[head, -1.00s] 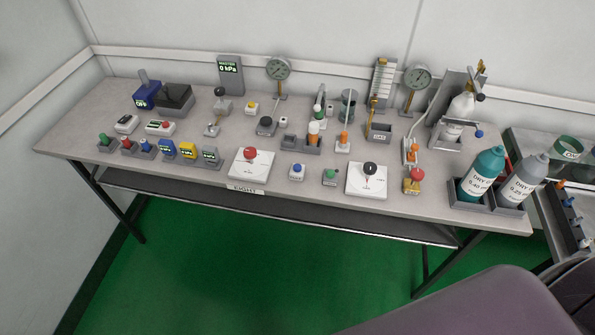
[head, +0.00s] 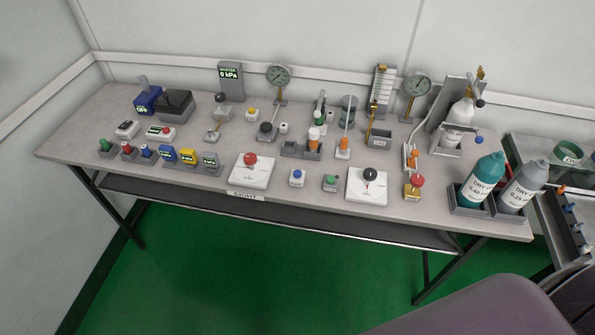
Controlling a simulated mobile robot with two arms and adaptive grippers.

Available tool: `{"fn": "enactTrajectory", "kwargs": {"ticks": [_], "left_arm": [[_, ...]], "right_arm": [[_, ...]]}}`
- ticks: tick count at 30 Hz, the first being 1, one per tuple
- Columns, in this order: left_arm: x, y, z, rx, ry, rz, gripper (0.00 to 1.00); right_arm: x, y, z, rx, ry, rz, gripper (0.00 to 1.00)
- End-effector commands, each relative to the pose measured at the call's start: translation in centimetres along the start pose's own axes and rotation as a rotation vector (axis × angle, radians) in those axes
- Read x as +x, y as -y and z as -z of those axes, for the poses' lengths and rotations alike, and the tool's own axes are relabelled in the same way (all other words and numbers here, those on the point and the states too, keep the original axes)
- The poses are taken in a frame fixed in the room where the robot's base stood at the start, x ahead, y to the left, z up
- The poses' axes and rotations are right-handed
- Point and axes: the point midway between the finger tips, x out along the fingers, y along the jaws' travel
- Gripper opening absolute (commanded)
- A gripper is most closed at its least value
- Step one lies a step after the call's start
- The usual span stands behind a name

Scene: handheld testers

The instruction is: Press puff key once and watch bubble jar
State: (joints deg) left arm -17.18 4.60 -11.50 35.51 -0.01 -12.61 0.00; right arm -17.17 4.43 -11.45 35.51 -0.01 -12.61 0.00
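The bench (head: 300,218) carries several small push buttons, and their labels are too small to read, so I cannot tell which is the puff key. Neither of my grippers is in view.
White plates with a red knob (head: 250,159) and a black knob (head: 370,172) stand near the front edge. Two dry gas bottles, teal (head: 482,180) and grey (head: 523,187), stand at the right. A gas cylinder (head: 459,121) and gauges are behind.

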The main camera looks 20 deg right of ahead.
Motion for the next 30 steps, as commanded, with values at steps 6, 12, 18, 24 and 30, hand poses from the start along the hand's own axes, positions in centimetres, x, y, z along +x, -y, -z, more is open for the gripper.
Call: {"fn": "enactTrajectory", "kwargs": {"ticks": [6,12,18,24,30], "left_arm": [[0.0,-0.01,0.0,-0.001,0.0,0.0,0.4],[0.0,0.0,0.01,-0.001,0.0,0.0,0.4],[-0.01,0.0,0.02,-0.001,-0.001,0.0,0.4],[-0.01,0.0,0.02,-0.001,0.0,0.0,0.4],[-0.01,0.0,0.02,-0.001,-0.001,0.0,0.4]], "right_arm": [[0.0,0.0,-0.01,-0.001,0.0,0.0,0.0],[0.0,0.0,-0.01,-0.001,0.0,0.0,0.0],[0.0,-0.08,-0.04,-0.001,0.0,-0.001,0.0],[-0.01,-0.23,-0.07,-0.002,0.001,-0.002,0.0],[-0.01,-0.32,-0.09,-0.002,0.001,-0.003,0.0]]}}
